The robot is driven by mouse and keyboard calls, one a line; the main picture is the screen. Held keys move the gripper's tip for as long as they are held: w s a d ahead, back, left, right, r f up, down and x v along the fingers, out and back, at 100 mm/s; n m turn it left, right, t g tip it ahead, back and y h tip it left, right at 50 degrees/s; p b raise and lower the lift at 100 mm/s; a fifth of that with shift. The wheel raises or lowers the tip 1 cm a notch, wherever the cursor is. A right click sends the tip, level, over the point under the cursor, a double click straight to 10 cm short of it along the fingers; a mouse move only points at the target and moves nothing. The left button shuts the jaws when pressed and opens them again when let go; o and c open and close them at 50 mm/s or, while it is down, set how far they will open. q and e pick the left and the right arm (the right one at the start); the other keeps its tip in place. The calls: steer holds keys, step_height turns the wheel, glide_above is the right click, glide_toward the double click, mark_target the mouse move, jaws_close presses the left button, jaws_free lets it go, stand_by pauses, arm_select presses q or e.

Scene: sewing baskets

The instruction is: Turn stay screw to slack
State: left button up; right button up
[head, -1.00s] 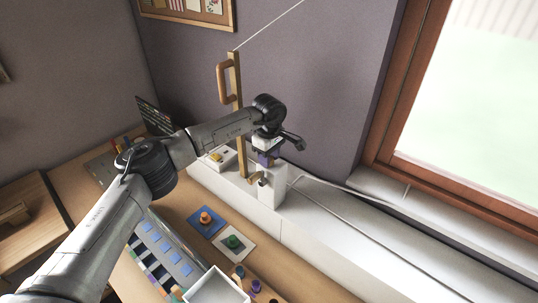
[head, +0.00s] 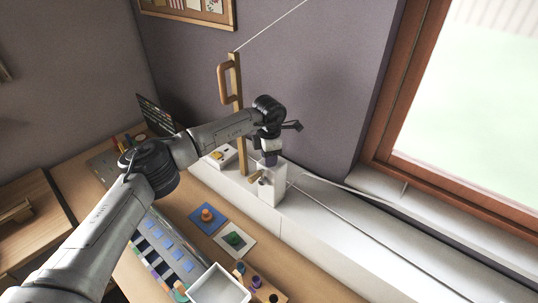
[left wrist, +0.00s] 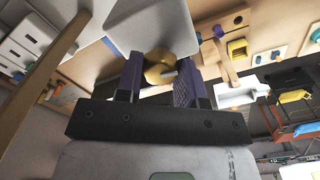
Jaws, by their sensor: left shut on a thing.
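The stay screw shows in the left wrist view as a brass-coloured knob (left wrist: 158,67) between my two purple fingers. My left gripper (left wrist: 160,75) is shut on it. In the head view my left gripper (head: 269,160) points down at the top of a white upright block (head: 272,188) on the white ledge. A small brass-coloured piece (head: 255,177) sticks out at the block's left side, beside the wooden post (head: 238,120). The fingers largely hide the grip from the head view. My right gripper is not in view.
The wooden post carries a handle (head: 223,83) and a thin cord from its top. A white box (head: 219,157) stands left of the post. Blue (head: 203,221) and white mats with knobs, and an open white tray (head: 236,298), lie on the desk below. The ledge to the right holds pale cords.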

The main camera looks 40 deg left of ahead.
arm_select(q)
steer(key=n+p, duration=0.1)
steer(key=n, duration=0.4)
steer(key=shift+r+n, duration=0.1)
steer(key=shift+n, duration=0.2)
steer(key=n+p, duration=0.1)
steer(key=n, duration=0.3)
steer(key=shift+n, duration=0.3)
steer(key=n, duration=0.3)
steer(key=shift+d+n+p, duration=0.1)
steer(key=shift+n+p, duration=0.2)
steer(key=shift+p, duration=0.05)
steer(key=n+p, duration=0.1)
steer(key=n, duration=0.3)
steer(key=shift+n, duration=0.9)
steer(key=shift+n+p, duration=0.3)
steer(key=o, duration=0.9)
